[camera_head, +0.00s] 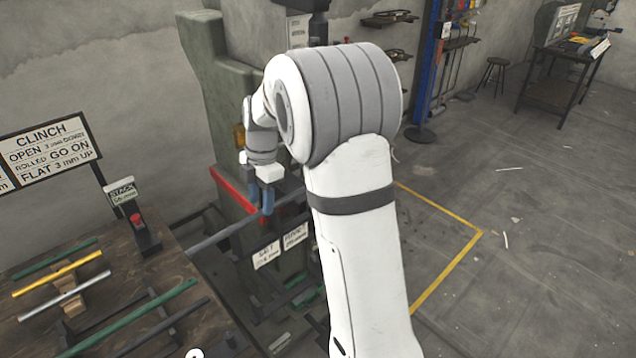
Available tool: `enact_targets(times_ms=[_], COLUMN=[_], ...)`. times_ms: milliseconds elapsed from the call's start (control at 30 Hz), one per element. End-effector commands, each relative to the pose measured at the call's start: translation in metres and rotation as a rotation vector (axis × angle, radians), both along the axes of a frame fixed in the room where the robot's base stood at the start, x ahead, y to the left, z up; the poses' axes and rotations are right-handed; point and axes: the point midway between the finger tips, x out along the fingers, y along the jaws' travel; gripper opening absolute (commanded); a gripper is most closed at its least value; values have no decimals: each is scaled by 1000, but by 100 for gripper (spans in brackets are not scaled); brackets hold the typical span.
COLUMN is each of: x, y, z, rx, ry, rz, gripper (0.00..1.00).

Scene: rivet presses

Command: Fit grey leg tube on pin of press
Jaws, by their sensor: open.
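A long grey tube (225,233) lies about level in front of the green press (213,95), its near-left end over the right edge of the wooden table. My gripper (262,199) points down at the press with its blue fingers apart, at the tube's right part. I cannot tell whether the fingers touch the tube. The tube's far end and the press pin are hidden behind my gripper and arm, so I cannot tell whether the tube is around the pin.
The wooden table (195,338) at lower left holds green, yellow and silver tubes (64,302) on rests, and a post with a red button (137,219). Small signs (267,255) hang below the grey tube. The floor right of my arm is clear, with a yellow line (450,268).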

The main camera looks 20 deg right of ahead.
Motion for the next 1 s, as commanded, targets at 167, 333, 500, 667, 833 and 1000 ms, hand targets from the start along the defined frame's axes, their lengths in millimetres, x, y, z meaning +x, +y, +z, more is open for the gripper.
enact_targets(times_ms=[167,333,500,667,833,1000], x=[-38,-71,-101,-123,-134,-136], y=[9,18,25,31,33,35], z=[-6,-2,3,6,7,7], rx=[0,0,0,0,0,-2], ry=[-1,-1,-2,-1,0,2], rz=[2,2,2,1,1,0], gripper=[42,42,42,42,42,42])
